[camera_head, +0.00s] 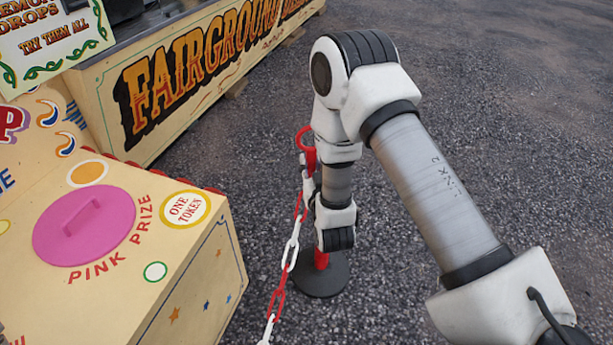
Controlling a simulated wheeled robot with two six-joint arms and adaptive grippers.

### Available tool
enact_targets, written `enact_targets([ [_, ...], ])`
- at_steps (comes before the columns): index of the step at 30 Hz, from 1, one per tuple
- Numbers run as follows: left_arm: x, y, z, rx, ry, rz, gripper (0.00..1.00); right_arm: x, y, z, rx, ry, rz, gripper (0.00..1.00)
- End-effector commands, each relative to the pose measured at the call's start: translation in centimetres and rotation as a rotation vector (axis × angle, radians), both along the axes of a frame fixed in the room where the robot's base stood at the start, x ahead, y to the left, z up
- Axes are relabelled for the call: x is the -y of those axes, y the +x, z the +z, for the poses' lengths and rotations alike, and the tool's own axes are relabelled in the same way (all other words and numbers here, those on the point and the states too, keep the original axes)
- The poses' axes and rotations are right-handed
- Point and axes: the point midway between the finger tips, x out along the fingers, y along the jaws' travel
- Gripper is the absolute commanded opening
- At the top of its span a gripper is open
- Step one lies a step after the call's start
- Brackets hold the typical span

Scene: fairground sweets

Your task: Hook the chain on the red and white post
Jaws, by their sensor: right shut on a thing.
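The red and white post (321,260) stands upright on a round dark base (322,283) on the ground, mostly hidden behind my right arm. Red parts and a red ring (305,138) show at its upper end, left of my wrist. The chain (290,254) of red and white links runs from the bottom edge up to beside that ring. My right gripper (312,208) is by the post and chain, largely hidden behind my wrist, shut on the chain. The exact grip, and whether the chain hangs on the post, cannot be told. My left gripper is out of view.
A cream game box (190,262) with a pink round lid (85,226) stands at the left. Behind it is a cream stall (190,75) with fairground lettering and a sign (55,40). Open gravel (520,130) lies right of the post.

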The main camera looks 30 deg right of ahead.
Motion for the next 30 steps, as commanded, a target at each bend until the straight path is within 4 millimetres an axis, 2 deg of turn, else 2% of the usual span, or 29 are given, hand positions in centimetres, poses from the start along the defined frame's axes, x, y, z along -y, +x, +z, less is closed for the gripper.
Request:
enact_targets([
  [30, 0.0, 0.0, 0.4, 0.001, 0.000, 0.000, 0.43, 5.2, 4.5, -0.3, 0.003, 0.001, 0.001, 0.00],
])
